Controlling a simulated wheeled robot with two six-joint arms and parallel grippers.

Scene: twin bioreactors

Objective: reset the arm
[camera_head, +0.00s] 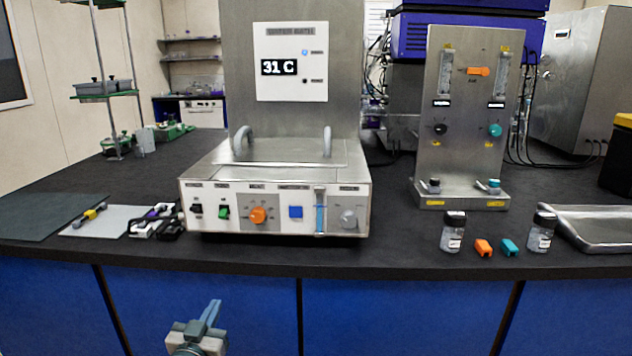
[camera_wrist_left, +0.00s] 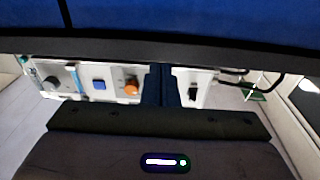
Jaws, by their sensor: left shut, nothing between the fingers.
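My left gripper (camera_head: 210,316) is low in the head view, in front of the blue bench front and below the bench top. Its fingers point up and are together, with nothing between them. In the left wrist view the closed fingers (camera_wrist_left: 164,88) stand in front of the control panel, which appears upside down there. The gripper is apart from the bench and everything on it. My right gripper is in neither view.
The water bath (camera_head: 275,185) stands on the black bench, its display reading 31 C. A flow-meter panel (camera_head: 464,130) stands right of it. Two small bottles (camera_head: 453,233), orange and teal clips (camera_head: 484,248) and a metal tray (camera_head: 590,225) are near the front edge.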

